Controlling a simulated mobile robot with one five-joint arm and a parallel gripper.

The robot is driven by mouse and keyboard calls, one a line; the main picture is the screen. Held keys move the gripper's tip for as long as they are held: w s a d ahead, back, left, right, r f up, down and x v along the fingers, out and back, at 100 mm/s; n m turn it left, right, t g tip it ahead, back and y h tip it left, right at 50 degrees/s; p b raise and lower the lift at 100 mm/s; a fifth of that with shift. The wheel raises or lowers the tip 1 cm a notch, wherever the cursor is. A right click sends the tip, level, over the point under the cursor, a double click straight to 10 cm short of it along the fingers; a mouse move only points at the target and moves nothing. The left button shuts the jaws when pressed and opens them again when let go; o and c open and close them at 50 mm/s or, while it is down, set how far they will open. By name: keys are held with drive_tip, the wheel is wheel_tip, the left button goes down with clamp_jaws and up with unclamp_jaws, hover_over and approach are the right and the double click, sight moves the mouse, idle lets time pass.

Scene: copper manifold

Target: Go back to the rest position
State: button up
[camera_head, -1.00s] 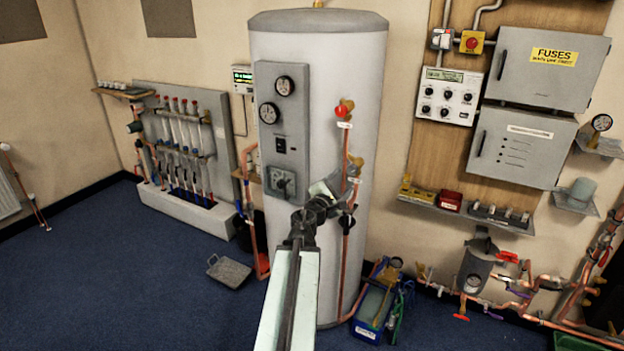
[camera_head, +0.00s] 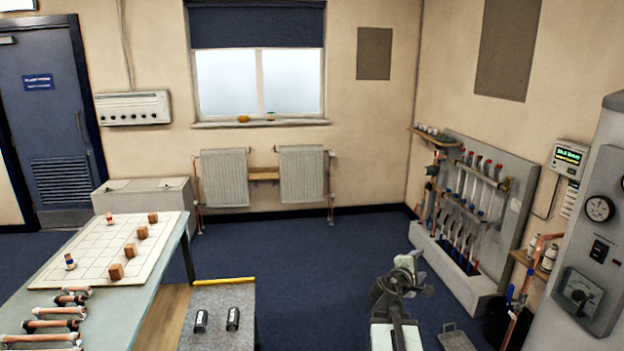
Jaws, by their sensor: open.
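My arm reaches forward from the bottom edge, right of the middle. My gripper (camera_head: 408,266) is at its far end, over the blue carpet and short of the copper manifold. It looks empty, and its jaws are small in the picture. The copper manifold (camera_head: 470,195), with several upright pipes on a grey board and a white plinth, stands in the right back corner, apart from my gripper.
A table with a white grid board (camera_head: 95,255), wooden blocks and copper pipe pieces is at left. A low grey stand (camera_head: 215,300) holds two black cylinders. The grey tank (camera_head: 590,250) stands at right. Blue carpet (camera_head: 330,260) is clear in the middle.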

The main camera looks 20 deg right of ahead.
drive_tip(key=w+a+f+m+y, duration=0.1)
drive_tip(key=w+a+f+y, duration=0.2)
drive_tip(key=a, duration=0.6)
drive_tip(key=w+a+f+m+y, duration=0.15)
drive_tip(key=a+f, duration=0.25)
drive_tip(key=a, duration=0.6)
drive_tip(key=w+a+f+m+y, duration=0.15)
drive_tip(key=w+a+f, duration=0.25)
drive_tip(key=a, duration=0.5)
drive_tip(key=s+a+f+m+g+y, duration=0.2)
drive_tip(key=s+a, duration=0.4)
drive_tip(key=a, duration=0.3)
drive_tip(key=s+a+f+m+g+y, duration=0.3)
drive_tip(key=s+a+f+g+y, duration=0.2)
drive_tip(key=a, duration=0.5)
drive_tip(key=shift+s+a+f+y, duration=0.2)
drive_tip(key=shift+s+f+y, duration=0.2)
drive_tip(key=shift+s, duration=0.25)
